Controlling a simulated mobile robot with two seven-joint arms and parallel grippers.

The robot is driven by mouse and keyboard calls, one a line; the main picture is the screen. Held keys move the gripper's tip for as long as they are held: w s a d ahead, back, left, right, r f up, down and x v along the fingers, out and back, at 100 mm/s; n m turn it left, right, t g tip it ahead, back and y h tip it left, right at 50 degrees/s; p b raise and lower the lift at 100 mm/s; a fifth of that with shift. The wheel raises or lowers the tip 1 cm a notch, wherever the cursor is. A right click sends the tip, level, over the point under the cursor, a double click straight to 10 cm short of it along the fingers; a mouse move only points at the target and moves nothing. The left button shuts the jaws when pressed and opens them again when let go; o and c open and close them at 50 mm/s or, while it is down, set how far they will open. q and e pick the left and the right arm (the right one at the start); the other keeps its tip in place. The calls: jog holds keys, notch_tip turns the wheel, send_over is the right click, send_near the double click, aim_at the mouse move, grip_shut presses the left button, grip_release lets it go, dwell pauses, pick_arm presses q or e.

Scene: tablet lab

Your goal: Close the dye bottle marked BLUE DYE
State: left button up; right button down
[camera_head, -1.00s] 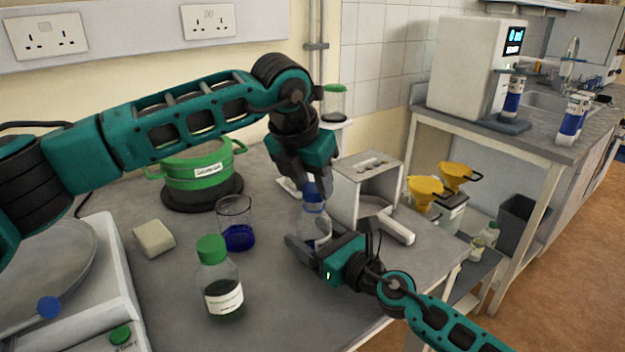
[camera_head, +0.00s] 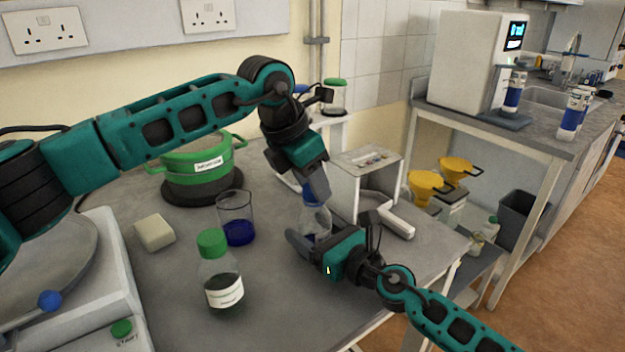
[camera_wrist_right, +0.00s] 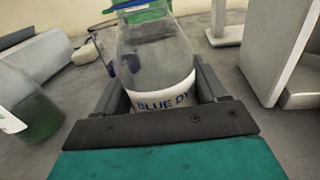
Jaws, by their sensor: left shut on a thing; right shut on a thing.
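The clear bottle (camera_head: 313,222) stands at the table's right side. In the right wrist view its white label reads BLUE DY, the rest cut off, on the bottle (camera_wrist_right: 155,60). My right gripper (camera_head: 308,238) is shut around its body; its fingers also show in the right wrist view (camera_wrist_right: 160,92). A blue cap (camera_head: 310,196) is at the bottle's mouth. My left gripper (camera_head: 318,191) points down from above, tilted, and is shut on the cap, which its fingers partly cover. Whether the cap is fully seated cannot be seen.
A green-capped bottle (camera_head: 221,275) and a beaker of blue liquid (camera_head: 236,218) stand left of the bottle. A green pot (camera_head: 197,168) is behind. A grey-white box stand (camera_head: 366,185) is close on the right. A sponge-like block (camera_head: 154,233) lies left.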

pick_arm(q)
jog(key=m+g, duration=0.1)
jog(key=m, duration=0.2)
jog(key=m+g, duration=0.1)
jog(key=m, duration=0.1)
jog(key=shift+w+m+h, duration=0.15)
jog(key=shift+m+h, duration=0.25)
jog(key=m+g, duration=0.2)
jog(key=m, duration=0.3)
jog(key=shift+m, duration=0.4)
jog(key=o, duration=1.1)
jog(key=shift+c, duration=0.2)
jog(key=shift+r, duration=0.1)
jog(key=shift+r, duration=2.15)
jog(key=shift+c, duration=0.4)
